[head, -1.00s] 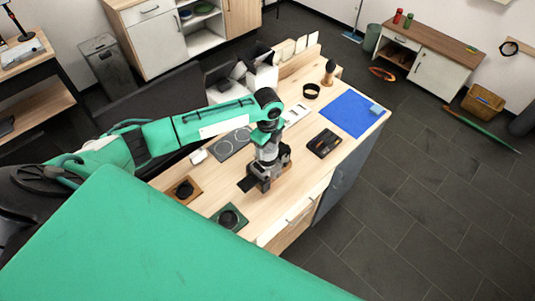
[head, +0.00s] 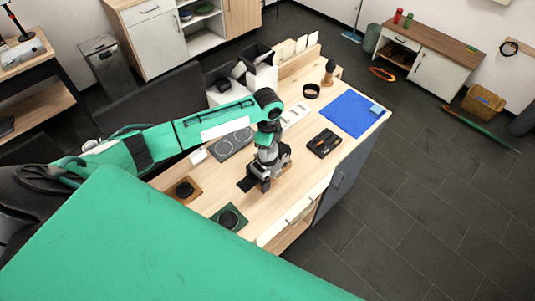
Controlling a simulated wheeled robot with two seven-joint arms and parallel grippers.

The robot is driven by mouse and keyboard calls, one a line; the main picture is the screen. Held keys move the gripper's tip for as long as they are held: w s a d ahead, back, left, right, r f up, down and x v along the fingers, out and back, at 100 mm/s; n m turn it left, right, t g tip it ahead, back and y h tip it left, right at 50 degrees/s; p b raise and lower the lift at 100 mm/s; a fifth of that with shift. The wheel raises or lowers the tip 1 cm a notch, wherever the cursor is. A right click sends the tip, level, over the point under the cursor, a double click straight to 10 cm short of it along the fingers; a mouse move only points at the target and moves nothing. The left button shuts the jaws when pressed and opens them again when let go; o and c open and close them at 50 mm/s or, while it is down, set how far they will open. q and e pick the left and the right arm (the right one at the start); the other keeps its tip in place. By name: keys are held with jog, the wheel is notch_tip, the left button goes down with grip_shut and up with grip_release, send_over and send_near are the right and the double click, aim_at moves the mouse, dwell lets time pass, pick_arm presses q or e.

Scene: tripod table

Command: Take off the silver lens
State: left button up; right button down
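My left gripper (head: 262,184) points down at the table near its front edge, over a small dark object or patch (head: 247,184). The gripper and wrist cover most of what is there, and I cannot tell whether its fingers are open or shut. I cannot make out a silver lens for certain. A dark round piece (head: 184,188) sits on a brown square at the left of the table. Another dark round piece (head: 229,218) sits on a green square nearer the front. My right gripper is out of view.
The wooden table (head: 290,190) also holds a grey mat with circle outlines (head: 222,149), a black tray (head: 324,143), a blue mat (head: 345,116), a black ring (head: 311,91) and a brush (head: 329,72). A white bin with dark items (head: 262,78) stands behind. A green surface fills the lower left.

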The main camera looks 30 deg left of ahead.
pick_arm(q)
jog(key=shift+n, duration=1)
jog(key=n, duration=0.3)
jog(key=o, duration=1)
jog(key=shift+c, duration=0.2)
